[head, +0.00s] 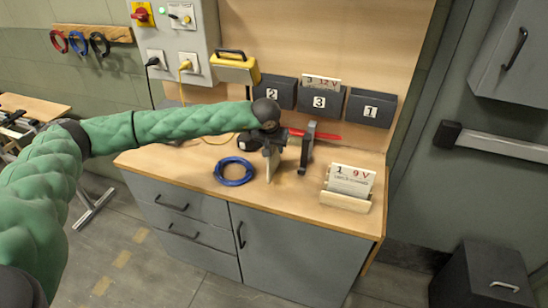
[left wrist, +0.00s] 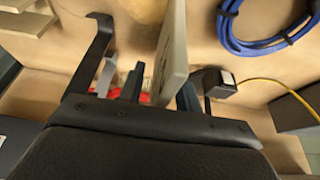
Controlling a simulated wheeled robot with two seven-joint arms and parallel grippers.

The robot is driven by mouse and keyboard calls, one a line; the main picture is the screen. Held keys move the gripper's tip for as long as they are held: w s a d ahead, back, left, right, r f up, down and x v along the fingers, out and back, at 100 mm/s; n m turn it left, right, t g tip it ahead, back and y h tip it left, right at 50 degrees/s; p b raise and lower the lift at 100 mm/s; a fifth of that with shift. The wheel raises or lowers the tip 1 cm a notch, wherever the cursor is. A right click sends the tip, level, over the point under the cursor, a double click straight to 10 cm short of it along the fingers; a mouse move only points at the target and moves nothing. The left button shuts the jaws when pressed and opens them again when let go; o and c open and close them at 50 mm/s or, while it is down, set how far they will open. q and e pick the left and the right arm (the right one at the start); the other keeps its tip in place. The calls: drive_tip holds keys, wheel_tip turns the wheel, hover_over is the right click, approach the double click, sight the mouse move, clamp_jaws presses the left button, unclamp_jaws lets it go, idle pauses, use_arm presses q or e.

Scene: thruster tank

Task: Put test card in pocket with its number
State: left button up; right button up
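A pale, thin test card (head: 273,167) is in my left gripper (head: 271,149), above the bench top. In the left wrist view the card (left wrist: 172,50) stands nearly edge-on between the dark fingertips (left wrist: 161,91), which look closed on it. Its number cannot be read. A second card marked 1, 9 V (head: 351,178) stands in a wooden holder (head: 345,202) at the bench's right. Three dark wall pockets are labelled 2 (head: 282,94), 3 (head: 320,106) and 1 (head: 368,110). A card marked 3, 12 V (head: 321,81) sticks out of pocket 3. My right gripper is not in view.
A dark upright piece (head: 307,147) with a red bar (head: 325,136) is right of my left gripper. A blue cable coil (head: 233,171) lies left of it. A yellow box (head: 236,70) is beside pocket 2. The bench's front edge (head: 265,202) is clear.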

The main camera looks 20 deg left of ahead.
use_arm(q)
clamp_jaws()
idle(0.4)
